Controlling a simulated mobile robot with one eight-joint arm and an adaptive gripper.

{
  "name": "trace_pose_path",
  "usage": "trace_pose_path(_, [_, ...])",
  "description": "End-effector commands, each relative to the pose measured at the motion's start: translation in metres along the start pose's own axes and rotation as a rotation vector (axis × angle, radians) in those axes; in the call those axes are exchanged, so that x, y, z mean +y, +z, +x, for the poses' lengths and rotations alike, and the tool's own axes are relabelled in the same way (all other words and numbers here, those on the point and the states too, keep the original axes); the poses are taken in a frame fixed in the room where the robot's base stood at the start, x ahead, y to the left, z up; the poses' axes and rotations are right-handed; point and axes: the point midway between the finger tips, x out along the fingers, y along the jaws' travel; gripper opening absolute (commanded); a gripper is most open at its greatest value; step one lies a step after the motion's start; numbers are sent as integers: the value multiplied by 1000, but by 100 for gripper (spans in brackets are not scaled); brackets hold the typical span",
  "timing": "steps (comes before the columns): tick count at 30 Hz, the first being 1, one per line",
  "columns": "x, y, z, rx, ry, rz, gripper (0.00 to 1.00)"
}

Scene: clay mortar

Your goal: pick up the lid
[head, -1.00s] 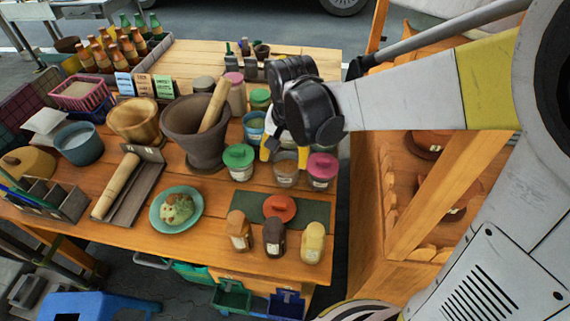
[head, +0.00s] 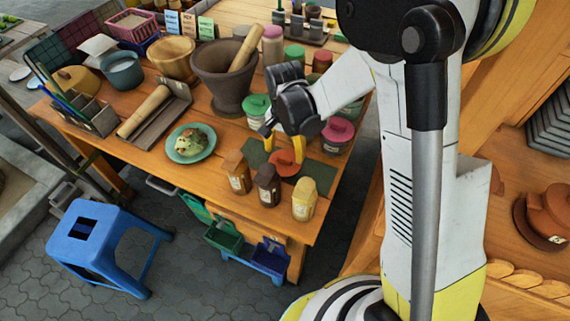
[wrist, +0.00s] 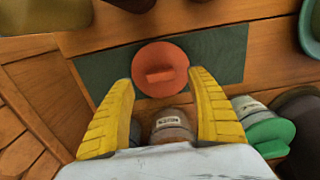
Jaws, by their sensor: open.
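The round orange-red lid (head: 285,164) lies on a dark green mat (head: 318,178) near the table's front right. It has a raised bar handle, clear in the wrist view (wrist: 160,56). My gripper (head: 283,146) is just above the lid, yellow fingers pointing down, partly covering it in the head view. In the wrist view my gripper (wrist: 160,80) is open, with one finger at each side of the lid's near part and nothing held. A jar (wrist: 172,126) with a pale label shows between the fingers, below the lid in the picture.
Three small jars (head: 267,185) stand at the table's front edge by the mat. A pink-lidded jar (head: 337,133) and a green-lidded jar (head: 256,108) flank my gripper. A green plate (head: 191,143) and a stone mortar (head: 222,80) are to the left.

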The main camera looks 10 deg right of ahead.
Motion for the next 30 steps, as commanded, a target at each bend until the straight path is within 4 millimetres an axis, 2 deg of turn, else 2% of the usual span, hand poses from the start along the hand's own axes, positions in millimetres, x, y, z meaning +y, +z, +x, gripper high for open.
trace_pose_path(1, [-1, -1, 13, 0, 0, 0, 67])
trace_pose_path(6, [-2, -2, 38, 0, 0, 0, 67])
trace_pose_path(13, [-1, -2, 38, 0, 0, 0, 67])
trace_pose_path(14, [-1, -2, 38, 0, 0, 0, 65])
trace_pose_path(18, [-1, -2, 38, 0, 0, 0, 22])
trace_pose_path(19, [-1, -2, 38, 0, 0, 0, 19])
trace_pose_path(30, [-1, -2, 36, 0, 0, 0, 19])
